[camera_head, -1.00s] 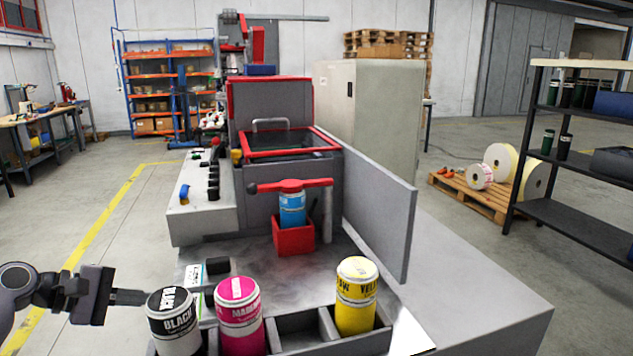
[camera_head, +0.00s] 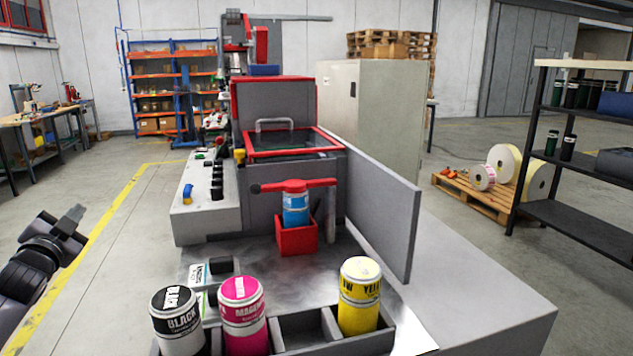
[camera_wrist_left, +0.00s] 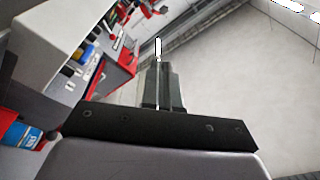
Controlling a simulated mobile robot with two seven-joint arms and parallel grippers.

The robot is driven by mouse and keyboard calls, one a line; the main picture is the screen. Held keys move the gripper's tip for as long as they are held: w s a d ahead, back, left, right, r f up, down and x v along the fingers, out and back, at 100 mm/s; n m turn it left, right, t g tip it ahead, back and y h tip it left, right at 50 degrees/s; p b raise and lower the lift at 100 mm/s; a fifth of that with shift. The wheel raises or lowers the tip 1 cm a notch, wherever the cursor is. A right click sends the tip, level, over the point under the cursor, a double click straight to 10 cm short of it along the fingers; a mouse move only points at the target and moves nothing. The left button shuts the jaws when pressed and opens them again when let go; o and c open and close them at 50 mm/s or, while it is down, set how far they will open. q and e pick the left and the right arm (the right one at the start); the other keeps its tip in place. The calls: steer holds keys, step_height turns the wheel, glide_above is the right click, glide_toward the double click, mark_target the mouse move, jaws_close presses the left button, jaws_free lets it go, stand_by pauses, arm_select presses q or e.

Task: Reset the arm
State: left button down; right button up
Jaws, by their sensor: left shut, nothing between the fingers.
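My left gripper (camera_head: 74,215) is at the left edge of the head view, out over the floor and left of the machine table. Its fingers are together and hold nothing, pointing up and to the right. In the left wrist view the closed fingers (camera_wrist_left: 160,85) point away from the camera, with floor beyond them. My right gripper is not in the head view.
Black (camera_head: 176,322), magenta (camera_head: 243,318) and yellow (camera_head: 359,297) cans stand in a front rack. A cyan can (camera_head: 295,208) sits in a red holder (camera_head: 297,239) under a red handle (camera_head: 292,185). The floor (camera_head: 110,270) left of the machine is clear.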

arm_select(q)
steer(key=s+d+f+n+g+h, duration=0.1)
steer(key=s+d+f+g, duration=0.1)
steer(key=s+d+f, duration=0.5)
steer(key=d+f+g+h, duration=0.15)
steer(key=d+f, duration=0.25)
steer(key=f, duration=0.7)
steer(key=s+d+f+n+g+h, duration=0.1)
steer(key=s+d+f+h, duration=0.1)
steer(key=s+d+f, duration=0.35)
steer(key=s+d+f+n+g, duration=0.1)
steer(key=s+d+f, duration=0.3)
steer(key=s, duration=0.3)
steer(key=s+d+f+g+h, duration=0.1)
steer(key=s+d+f, duration=0.4)
steer(key=s+d, duration=0.1)
steer(key=s+d+f+n+g+h, duration=0.1)
steer(key=s+d+f+g, duration=0.1)
steer(key=s+d+f, duration=0.3)
steer(key=s, duration=0.4)
steer(key=shift+d+n, duration=0.15)
steer(key=shift+n, duration=0.15)
